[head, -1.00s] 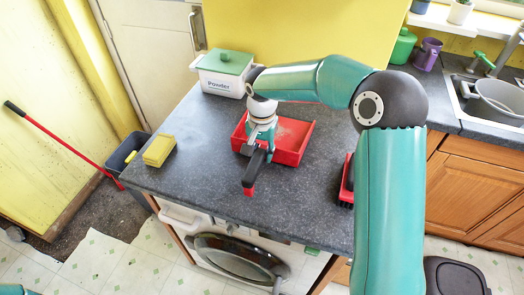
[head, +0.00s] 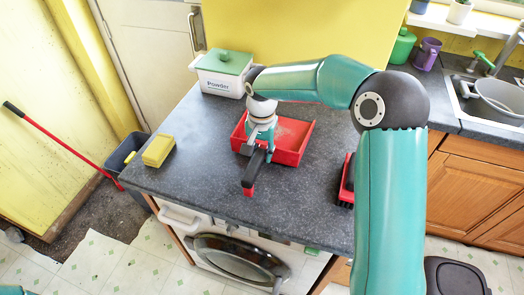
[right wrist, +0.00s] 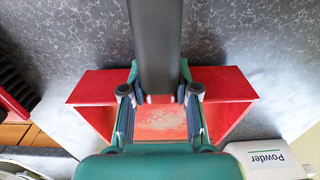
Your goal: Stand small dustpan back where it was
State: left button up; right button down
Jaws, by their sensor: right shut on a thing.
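The small dustpan has a red pan (head: 292,143) and a dark handle with a red tip (head: 250,180). It is at the middle of the grey worktop, open side away from me and handle toward the front edge. I cannot tell whether it rests on the worktop or hangs just above it. A pale dusty patch shows in the pan. My right gripper (head: 260,143) comes from above and is shut on the handle near the pan. In the right wrist view its fingers (right wrist: 160,97) sit on either side of the dark handle (right wrist: 155,45). My left gripper is not in view.
A powder box with a green lid (head: 222,70) stands at the worktop's back left. A yellow sponge or box (head: 158,150) lies at its left edge. A red and black brush (head: 347,182) lies to the right, partly behind my arm. Front-left worktop is clear.

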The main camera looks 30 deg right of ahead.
jog(key=shift+f+b, duration=0.55)
jog(key=shift+f, duration=0.1)
dwell(0.4)
jog(key=c, duration=0.8)
grip_release()
jog(key=shift+r, duration=0.1)
jog(key=shift+r+p, duration=2.9)
jog(key=shift+r, duration=1)
jog(key=shift+r, duration=0.1)
